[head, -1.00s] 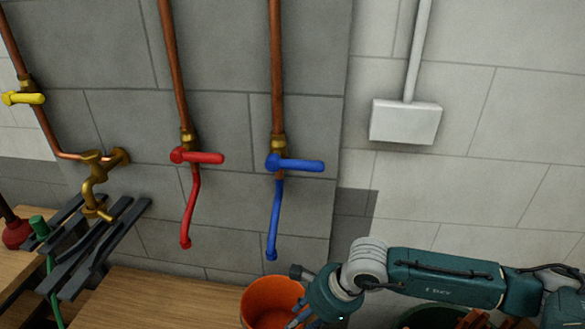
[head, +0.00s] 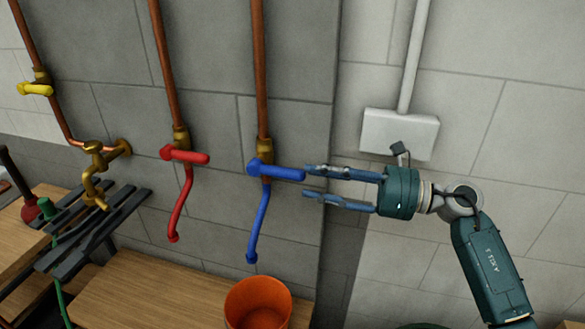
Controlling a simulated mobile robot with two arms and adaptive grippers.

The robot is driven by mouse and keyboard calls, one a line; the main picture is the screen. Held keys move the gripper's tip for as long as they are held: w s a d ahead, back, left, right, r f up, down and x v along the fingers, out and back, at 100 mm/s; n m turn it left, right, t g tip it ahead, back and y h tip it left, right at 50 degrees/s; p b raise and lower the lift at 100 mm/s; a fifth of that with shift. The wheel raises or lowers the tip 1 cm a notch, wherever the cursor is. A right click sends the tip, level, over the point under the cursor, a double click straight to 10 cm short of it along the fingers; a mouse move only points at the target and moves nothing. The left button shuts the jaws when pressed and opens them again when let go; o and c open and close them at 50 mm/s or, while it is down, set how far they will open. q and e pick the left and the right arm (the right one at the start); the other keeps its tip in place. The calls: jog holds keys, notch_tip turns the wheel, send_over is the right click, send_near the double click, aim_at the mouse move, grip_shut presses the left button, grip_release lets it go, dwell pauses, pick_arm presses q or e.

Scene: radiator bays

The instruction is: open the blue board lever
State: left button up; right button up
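The blue lever (head: 282,173) sits crosswise on a brass valve on the grey board, its handle pointing right. A blue spout pipe (head: 260,222) hangs below it. My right gripper (head: 308,182) comes in from the right with its fingers pointing left. Its two fingers are spread apart, one above the other, and nothing shows between them. The fingertips are close to the free end of the blue lever; whether the upper one touches it I cannot tell. My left gripper is not in view.
A red lever (head: 186,156) on a similar valve is to the left, and a yellow lever (head: 36,89) is farther left by a brass tap (head: 93,172). An orange bucket (head: 258,303) stands below on the wooden bench (head: 150,297). A white box (head: 399,132) is on the wall behind my arm.

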aim_at(303, 172)
jog(key=x, duration=0.1)
jog(key=p+x, duration=0.1)
jog(key=x, duration=0.1)
jog(key=shift+w+a+r, duration=0.1)
jog(key=shift+a+r, duration=0.15)
jog(key=x, duration=0.1)
jog(key=p+x, duration=0.1)
jog(key=x, duration=0.1)
jog(key=shift+a+f, duration=0.1)
jog(key=shift+f, duration=0.1)
jog(key=shift+w+a+f+p, duration=0.1)
jog(key=shift+w+a+p, duration=0.05)
jog(key=shift+a+p, duration=0.15)
jog(key=shift+c, duration=0.7)
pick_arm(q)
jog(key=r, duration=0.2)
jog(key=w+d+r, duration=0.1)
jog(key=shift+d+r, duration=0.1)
pick_arm(e)
grip_shut()
